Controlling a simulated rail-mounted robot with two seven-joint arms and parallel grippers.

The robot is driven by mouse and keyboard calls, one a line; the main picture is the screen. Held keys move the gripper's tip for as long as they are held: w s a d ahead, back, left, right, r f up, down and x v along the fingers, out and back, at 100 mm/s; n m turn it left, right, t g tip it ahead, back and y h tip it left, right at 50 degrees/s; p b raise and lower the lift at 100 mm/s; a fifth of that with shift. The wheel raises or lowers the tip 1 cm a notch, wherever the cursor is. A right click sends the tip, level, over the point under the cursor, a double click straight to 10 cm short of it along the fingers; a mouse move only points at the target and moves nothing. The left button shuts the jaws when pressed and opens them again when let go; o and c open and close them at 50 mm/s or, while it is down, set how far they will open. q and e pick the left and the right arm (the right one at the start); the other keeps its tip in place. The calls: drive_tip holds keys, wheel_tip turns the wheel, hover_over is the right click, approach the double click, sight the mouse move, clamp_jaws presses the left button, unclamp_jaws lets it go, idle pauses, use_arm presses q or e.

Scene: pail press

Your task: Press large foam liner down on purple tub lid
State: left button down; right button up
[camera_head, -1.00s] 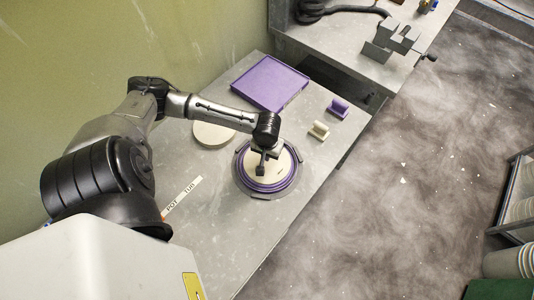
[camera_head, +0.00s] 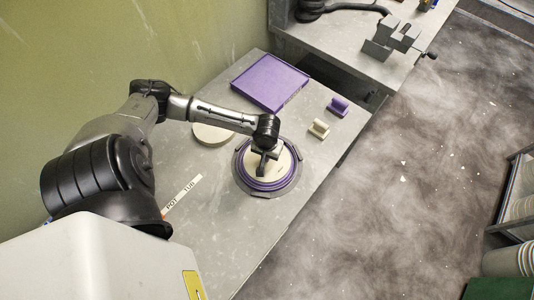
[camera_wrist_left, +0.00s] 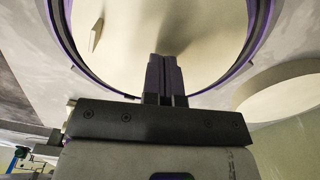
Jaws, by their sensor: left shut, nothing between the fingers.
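The purple tub (camera_head: 240,178) stands on the grey table, its rim showing as rings. The large foam liner (camera_head: 282,166), a cream disc, lies inside the purple ring on top. It also fills much of the left wrist view (camera_wrist_left: 130,40). My left gripper (camera_head: 262,172) is shut and empty, pointing down over the liner. In the left wrist view its fingertips (camera_wrist_left: 166,60) are together at the liner's face; I cannot tell whether they touch it. The gripper hides part of the disc. My right gripper is not in view.
Another cream disc (camera_head: 212,136) lies on the table behind my left forearm. A purple tray (camera_head: 270,82), a cream block (camera_head: 318,128) and a purple block (camera_head: 338,106) are farther back. A label strip (camera_head: 183,194) lies at left. The front of the table is clear.

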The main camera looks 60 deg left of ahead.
use_arm(q)
drive_tip(key=shift+f, duration=0.7)
wheel_tip(320, 180, up, 6)
drive_tip(key=p, duration=0.9)
drive_tip(key=shift+r, duration=0.1)
idle(0.4)
